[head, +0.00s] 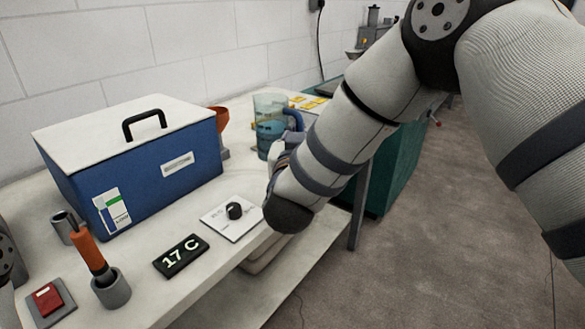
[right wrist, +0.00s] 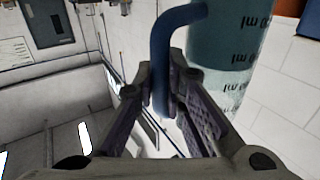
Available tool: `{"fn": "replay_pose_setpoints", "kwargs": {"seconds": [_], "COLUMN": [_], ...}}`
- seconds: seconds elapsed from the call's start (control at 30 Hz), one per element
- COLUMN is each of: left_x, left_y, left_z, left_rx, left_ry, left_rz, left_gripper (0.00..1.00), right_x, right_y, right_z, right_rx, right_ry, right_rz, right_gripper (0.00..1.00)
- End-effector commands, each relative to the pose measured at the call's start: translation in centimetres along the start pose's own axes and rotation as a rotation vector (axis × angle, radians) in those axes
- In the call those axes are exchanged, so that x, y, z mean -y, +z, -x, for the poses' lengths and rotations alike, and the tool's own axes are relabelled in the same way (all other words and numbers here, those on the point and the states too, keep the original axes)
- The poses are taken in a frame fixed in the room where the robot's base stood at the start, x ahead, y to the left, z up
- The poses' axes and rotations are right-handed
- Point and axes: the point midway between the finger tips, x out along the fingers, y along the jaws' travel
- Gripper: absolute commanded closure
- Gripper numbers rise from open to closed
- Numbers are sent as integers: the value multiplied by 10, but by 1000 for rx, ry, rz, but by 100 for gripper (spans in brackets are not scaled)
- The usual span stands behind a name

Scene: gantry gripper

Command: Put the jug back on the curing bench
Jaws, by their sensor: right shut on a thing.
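The jug (head: 268,112) is a clear blue-tinted measuring jug with a blue handle (head: 295,118), upright at the far end of the white curing bench (head: 222,185). I cannot tell whether its base touches the bench top. My right gripper (head: 287,150) is mostly hidden behind my forearm in the head view. In the right wrist view my right gripper (right wrist: 165,95) is shut on the jug's blue handle (right wrist: 163,60), with the marked jug body (right wrist: 228,45) beside the fingers. My left gripper is out of view.
A blue box with a white lid (head: 140,165) stands on the bench left of the jug, with an orange funnel-like item (head: 220,118) behind it. A dial plate (head: 234,216), a 17 C display (head: 181,256), an orange-handled tool (head: 88,250) and a red button (head: 46,299) line the front.

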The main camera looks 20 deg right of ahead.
Motion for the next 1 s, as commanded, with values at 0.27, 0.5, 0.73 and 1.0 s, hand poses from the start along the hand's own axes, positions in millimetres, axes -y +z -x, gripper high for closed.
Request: {"fn": "replay_pose_setpoints", "kwargs": {"seconds": [0.27,0.5,0.73,1.0], "left_x": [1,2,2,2], "left_y": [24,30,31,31], "left_z": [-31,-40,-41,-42], "left_rx": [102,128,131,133], "left_ry": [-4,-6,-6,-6], "left_rz": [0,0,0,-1], "left_gripper": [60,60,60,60], "right_x": [10,12,12,12], "right_y": [69,98,105,110], "right_z": [-47,-57,-57,-56], "right_rx": [22,21,12,15], "right_ry": [1,0,-1,-1], "right_rz": [8,9,6,7], "right_gripper": [100,100,100,76]}}
